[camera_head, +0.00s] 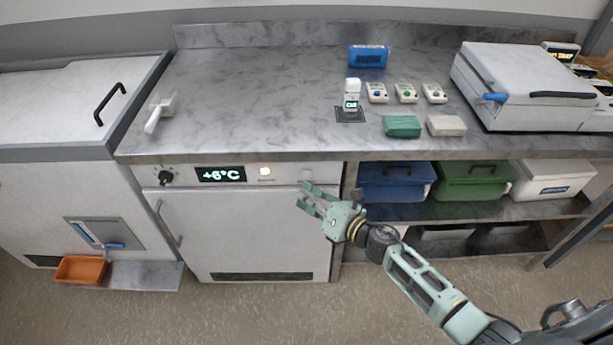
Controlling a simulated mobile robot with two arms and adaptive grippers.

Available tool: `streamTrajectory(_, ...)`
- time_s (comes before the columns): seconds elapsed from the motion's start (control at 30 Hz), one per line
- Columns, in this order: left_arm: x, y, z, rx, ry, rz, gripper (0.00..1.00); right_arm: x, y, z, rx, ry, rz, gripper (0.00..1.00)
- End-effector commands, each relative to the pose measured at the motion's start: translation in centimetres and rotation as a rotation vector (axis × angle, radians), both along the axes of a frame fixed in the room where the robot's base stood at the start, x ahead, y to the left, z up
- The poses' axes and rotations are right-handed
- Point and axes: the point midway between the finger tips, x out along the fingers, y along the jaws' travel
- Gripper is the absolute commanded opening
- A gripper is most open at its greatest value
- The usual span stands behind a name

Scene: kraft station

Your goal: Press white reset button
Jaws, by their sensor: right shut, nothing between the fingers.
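A pale round button (306,174) sits at the right end of the control strip on the white under-counter unit (240,230). A glowing cream light or button (265,171) is further left on the same strip; I cannot read its label. My right gripper (304,198) is shut and empty, in front of the unit's upper right, its fingertips just below the pale round button in the picture. I cannot tell how far they are from the panel. My left gripper is not in view.
The strip also has a "+6°C" display (220,174) and a black knob (166,177). Small button boxes (406,93) and green (402,126) and grey blocks (446,125) stand on the counter (240,100). Bins (472,182) fill the right shelf. The counter's middle left is clear.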

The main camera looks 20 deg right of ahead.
Motion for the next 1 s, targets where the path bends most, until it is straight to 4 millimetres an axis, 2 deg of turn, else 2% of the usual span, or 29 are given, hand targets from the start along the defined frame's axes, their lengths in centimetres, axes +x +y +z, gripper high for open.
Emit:
streamTrajectory(0.2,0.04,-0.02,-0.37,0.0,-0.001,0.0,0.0,1.03,-0.36,0.02,0.0,0.0,-0.001,0.0)
streamTrajectory(1.0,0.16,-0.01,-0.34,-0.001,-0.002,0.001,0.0,1.04,-0.36,0.03,0.001,0.0,-0.002,0.0)
